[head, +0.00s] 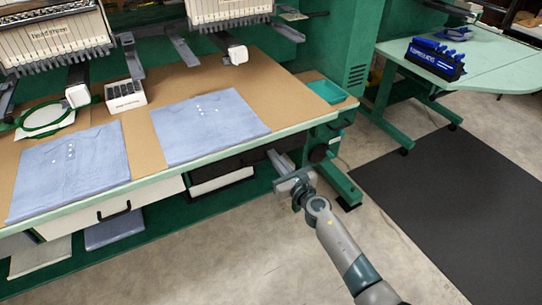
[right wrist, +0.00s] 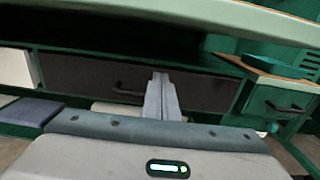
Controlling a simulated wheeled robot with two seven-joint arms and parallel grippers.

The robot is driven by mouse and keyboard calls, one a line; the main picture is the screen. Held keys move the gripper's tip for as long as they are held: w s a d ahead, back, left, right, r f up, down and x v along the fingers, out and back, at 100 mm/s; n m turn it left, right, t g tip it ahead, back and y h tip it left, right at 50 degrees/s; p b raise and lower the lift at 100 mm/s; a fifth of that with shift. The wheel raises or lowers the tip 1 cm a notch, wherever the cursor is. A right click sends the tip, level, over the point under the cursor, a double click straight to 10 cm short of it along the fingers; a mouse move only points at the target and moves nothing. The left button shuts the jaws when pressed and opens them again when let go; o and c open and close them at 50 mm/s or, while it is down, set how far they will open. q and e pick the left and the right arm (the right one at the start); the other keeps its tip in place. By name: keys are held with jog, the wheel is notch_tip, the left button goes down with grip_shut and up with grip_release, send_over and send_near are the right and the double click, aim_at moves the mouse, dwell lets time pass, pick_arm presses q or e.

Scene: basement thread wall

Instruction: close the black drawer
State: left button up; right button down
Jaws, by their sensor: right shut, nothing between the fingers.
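The black drawer (right wrist: 85,77) shows in the right wrist view as a wide dark front with a dark bar handle (right wrist: 128,91), under the table edge. In the head view the dark front (head: 232,164) is mostly shaded by the tabletop. I cannot tell how far it stands out. My right gripper (head: 277,160) is shut and empty, at the right part of the drawer front. In the right wrist view its fingers (right wrist: 161,82) point at the front, right of the handle, and hide part of it. I cannot tell whether they touch. My left gripper is not in view.
The table edge (head: 170,174) overhangs the drawers. A white drawer (head: 90,213) is to the left. Folded blue cloths (head: 210,127) lie on the tabletop. A green table leg (head: 340,184) stands close right of my gripper. A dark mat (head: 450,200) covers the floor at right.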

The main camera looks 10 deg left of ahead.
pick_arm(q)
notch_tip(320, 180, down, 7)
jog(key=p, duration=0.2)
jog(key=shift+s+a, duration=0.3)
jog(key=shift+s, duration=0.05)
pick_arm(e)
jog(key=v, duration=0.9)
jog(key=shift+f, duration=0.2)
jog(key=shift+w+d+f, duration=0.1)
jog(key=shift+d, duration=0.05)
